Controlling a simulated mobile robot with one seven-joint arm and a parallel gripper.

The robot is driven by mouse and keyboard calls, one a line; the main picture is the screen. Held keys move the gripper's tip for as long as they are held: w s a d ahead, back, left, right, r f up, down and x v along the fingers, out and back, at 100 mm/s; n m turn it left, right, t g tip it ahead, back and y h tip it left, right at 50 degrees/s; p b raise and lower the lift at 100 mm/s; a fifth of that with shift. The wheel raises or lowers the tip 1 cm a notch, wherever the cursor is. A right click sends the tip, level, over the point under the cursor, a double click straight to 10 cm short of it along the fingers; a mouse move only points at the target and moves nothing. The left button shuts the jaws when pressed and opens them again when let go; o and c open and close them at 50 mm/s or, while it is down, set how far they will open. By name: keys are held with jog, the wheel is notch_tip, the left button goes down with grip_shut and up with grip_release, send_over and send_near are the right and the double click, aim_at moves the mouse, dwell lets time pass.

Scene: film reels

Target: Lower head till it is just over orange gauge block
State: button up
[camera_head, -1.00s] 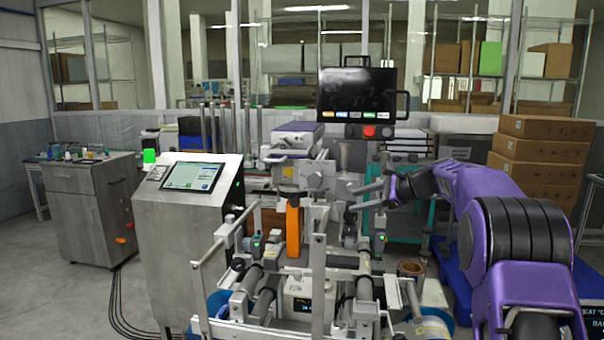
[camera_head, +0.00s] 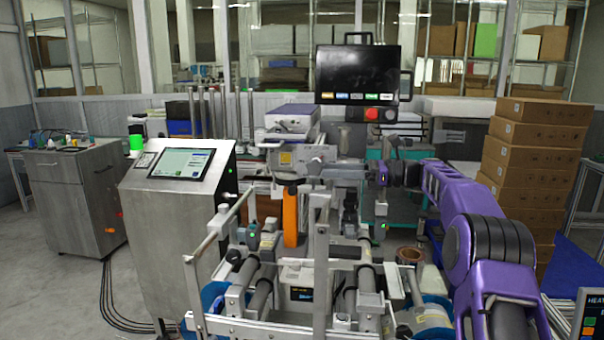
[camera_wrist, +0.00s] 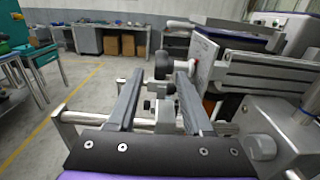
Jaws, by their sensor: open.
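The orange gauge block (camera_head: 290,217) stands upright among the machine's rails. The grey machine head (camera_head: 288,158), with a yellow label, is above it. The gap between them looks small, but I cannot tell whether they touch. My gripper (camera_head: 382,173) is right of the head, pointing left toward the machine, with its fingers hard to make out there. In the wrist view my gripper (camera_wrist: 158,98) is open, its two grey fingers apart. A dark round knob (camera_wrist: 161,64) shows between and beyond the fingertips. I cannot tell whether a finger touches it.
A black monitor (camera_head: 364,73) with a red button stands behind the machine. A steel console (camera_head: 185,165) is on the left. Metal posts and rollers (camera_head: 262,285) crowd the front. Stacked cardboard boxes (camera_head: 530,150) stand right, behind my arm. Open floor lies at the far left.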

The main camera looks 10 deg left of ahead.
aim_at(307, 169)
jog(key=a+b, duration=0.1)
jog(key=a, duration=0.7)
jog(key=shift+w, duration=0.2)
jog(key=shift+c, duration=0.2)
jog(key=shift+w+a+f, duration=0.1)
jog(key=shift+f, duration=0.05)
grip_shut()
